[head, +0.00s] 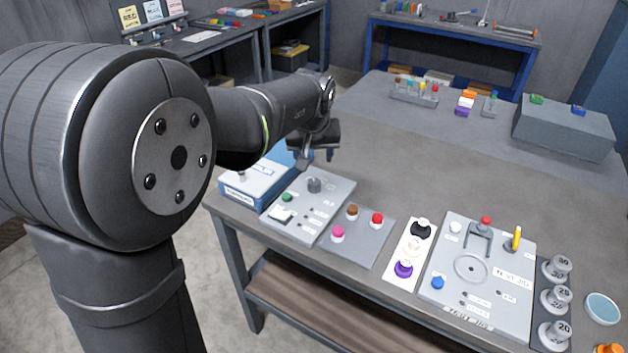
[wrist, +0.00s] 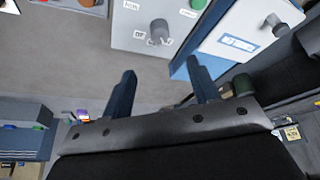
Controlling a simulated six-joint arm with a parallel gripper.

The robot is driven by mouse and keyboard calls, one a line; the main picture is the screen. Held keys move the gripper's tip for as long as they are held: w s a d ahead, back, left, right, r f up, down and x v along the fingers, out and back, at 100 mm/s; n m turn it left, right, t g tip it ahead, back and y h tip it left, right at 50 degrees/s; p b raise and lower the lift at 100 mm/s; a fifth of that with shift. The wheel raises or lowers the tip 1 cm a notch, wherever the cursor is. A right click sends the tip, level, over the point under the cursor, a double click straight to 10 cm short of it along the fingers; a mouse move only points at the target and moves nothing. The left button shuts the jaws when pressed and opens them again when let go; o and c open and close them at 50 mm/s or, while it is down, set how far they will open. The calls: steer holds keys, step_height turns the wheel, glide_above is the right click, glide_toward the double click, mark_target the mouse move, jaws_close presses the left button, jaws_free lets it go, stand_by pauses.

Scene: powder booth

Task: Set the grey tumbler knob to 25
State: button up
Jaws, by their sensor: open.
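The grey tumbler knob (head: 315,185) stands on the far part of a light grey panel (head: 335,189) at the table's left end. In the wrist view the knob (wrist: 159,28) shows at the top, beyond the fingertips, with small white labels around it. The labels are too small to read, so I cannot tell its setting. My gripper (head: 318,160) hangs above and just behind the knob, apart from it. In the wrist view its two dark blue fingers (wrist: 161,80) are spread with nothing between them.
A blue and white box (head: 245,187) stands left of the panel. A green button (head: 287,197) and a white rocker (head: 281,215) share the panel. A plate with several coloured knobs (head: 352,240) lies to its right.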

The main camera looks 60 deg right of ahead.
mark_target(314, 182)
steer(key=x, duration=1.3)
steer(key=shift+w+d+f, duration=0.1)
steer(key=shift+d+f, duration=0.05)
steer(key=shift+f, duration=0.15)
steer(key=c, duration=1)
